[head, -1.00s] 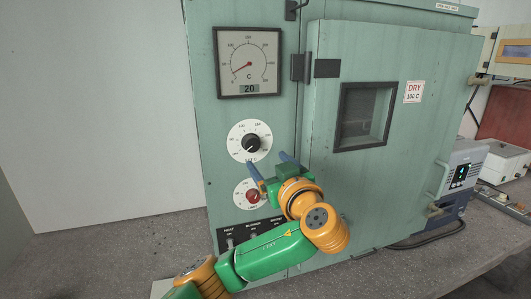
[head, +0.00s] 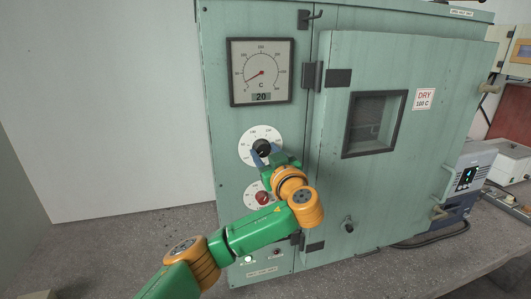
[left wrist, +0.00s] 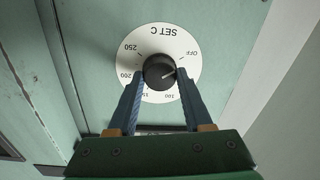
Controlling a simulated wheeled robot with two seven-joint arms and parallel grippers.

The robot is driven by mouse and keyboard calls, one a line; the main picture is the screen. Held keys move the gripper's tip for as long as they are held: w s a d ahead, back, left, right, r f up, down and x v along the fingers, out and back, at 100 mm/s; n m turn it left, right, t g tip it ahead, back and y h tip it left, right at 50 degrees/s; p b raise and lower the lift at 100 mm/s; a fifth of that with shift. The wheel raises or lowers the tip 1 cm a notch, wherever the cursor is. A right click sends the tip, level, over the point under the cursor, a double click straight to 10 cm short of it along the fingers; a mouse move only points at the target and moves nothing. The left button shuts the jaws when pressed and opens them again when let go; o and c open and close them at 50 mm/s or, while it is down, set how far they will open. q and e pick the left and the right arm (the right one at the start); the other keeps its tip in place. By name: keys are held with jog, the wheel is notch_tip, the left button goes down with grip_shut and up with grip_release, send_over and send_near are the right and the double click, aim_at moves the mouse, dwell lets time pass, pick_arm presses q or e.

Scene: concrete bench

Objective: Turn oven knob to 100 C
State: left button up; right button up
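The oven knob is black and sits on a white round SET C dial (head: 247,134) on the green oven's front panel. In the left wrist view the knob (left wrist: 159,71) appears upside down on the dial (left wrist: 185,43). Its white pointer line faces picture-right, on the OFF side, and the right finger covers part of the scale there. My left gripper (head: 263,155) is at the knob; in the left wrist view its two blue fingers (left wrist: 159,80) stand on either side of it, apart, with small gaps showing. My right gripper is not in view.
A gauge (head: 261,72) above the dial reads 20. A red knob (head: 263,198) lies below, partly behind my left arm. The oven door (head: 420,150) with its window and DRY 100 C label is to the right.

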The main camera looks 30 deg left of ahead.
pick_arm(q)
jog(key=shift+f+m+b, duration=0.2)
jog(key=shift+m+b, duration=0.1)
jog(key=shift+b, duration=0.35)
grip_shut()
jog(key=m+b, duration=0.1)
jog(key=b, duration=0.2)
jog(key=shift+f+m, duration=0.2)
jog(key=shift+m, duration=0.2)
jog(key=shift+r+m+b, duration=0.2)
jog(key=shift+m+b, duration=0.35)
jog(key=shift+m, duration=0.45)
jog(key=m, duration=0.2)
jog(key=shift+r+m, duration=0.1)
jog(key=shift+m, duration=0.3)
jog(key=m, duration=0.2)
jog(key=shift+m+t, duration=0.3)
jog(key=shift+m, duration=0.1)
jog(key=m+p, duration=0.1)
jog(key=m, duration=0.2)
jog(key=shift+r+m, duration=0.15)
jog(key=shift+m, duration=0.25)
jog(key=m+p, duration=0.1)
jog(key=m, duration=0.1)
jog(key=shift+m+p, duration=0.3)
jog(key=shift+m+t+p, duration=0.3)
jog(key=shift+m+p, duration=0.95)
jog(key=shift+m, duration=0.75)
